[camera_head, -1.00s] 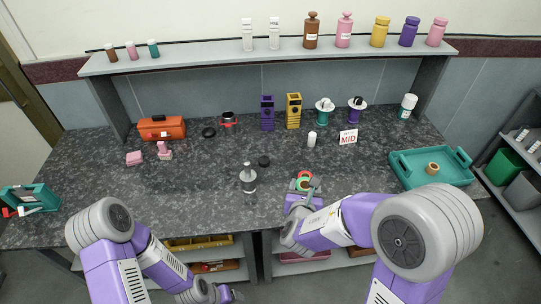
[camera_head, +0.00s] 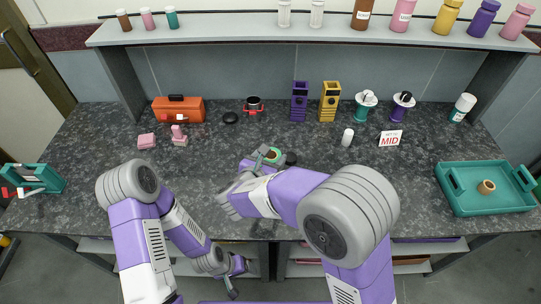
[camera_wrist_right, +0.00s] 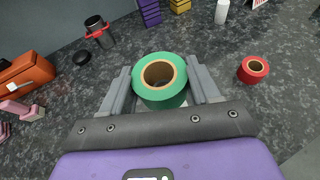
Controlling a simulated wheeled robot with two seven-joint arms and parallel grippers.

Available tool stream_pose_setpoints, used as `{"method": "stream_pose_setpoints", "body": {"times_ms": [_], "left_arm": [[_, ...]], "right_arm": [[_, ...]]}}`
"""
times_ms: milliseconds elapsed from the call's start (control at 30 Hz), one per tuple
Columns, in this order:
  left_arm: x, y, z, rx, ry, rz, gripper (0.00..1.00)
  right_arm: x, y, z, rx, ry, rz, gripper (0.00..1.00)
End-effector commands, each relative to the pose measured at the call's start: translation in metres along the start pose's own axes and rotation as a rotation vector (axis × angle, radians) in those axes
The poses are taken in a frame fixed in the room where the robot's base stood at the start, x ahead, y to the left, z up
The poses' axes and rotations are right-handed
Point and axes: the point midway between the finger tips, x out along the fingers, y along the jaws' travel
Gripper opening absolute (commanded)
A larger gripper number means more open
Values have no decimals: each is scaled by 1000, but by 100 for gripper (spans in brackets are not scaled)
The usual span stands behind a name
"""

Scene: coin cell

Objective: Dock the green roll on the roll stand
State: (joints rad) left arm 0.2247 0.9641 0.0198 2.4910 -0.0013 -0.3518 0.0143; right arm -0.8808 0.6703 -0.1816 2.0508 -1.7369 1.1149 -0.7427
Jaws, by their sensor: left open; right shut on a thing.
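The green roll (camera_head: 273,155) has a brown core and is held in my right gripper (camera_head: 265,160) above the middle of the dark worktop. In the right wrist view the green roll (camera_wrist_right: 160,82) sits between the two grey fingers, its open core facing up toward the camera. My right gripper (camera_wrist_right: 160,90) is shut on it. My left gripper (camera_head: 233,287) is open and empty, low in front of the table edge. I cannot tell for sure which thing is the roll stand; a teal frame with red and white parts (camera_head: 38,178) stands at the far left.
A red roll (camera_wrist_right: 252,70) lies right of the held roll. A teal tray (camera_head: 455,205) holds a brown roll (camera_head: 486,187). The left worktop has free room.

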Motion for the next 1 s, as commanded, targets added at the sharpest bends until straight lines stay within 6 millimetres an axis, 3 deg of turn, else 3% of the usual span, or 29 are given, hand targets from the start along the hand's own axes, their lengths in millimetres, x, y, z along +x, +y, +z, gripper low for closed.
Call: {"method": "stream_pose_setpoints", "body": {"times_ms": [500, 1000], "left_arm": [[39, -15, -2, 0, 0, 0, 75], [42, -16, -2, 0, 0, 0, 75]], "right_arm": [[20, -1, -47, -1, 0, 0, 31], [21, 0, -50, -1, 0, 0, 31]]}}
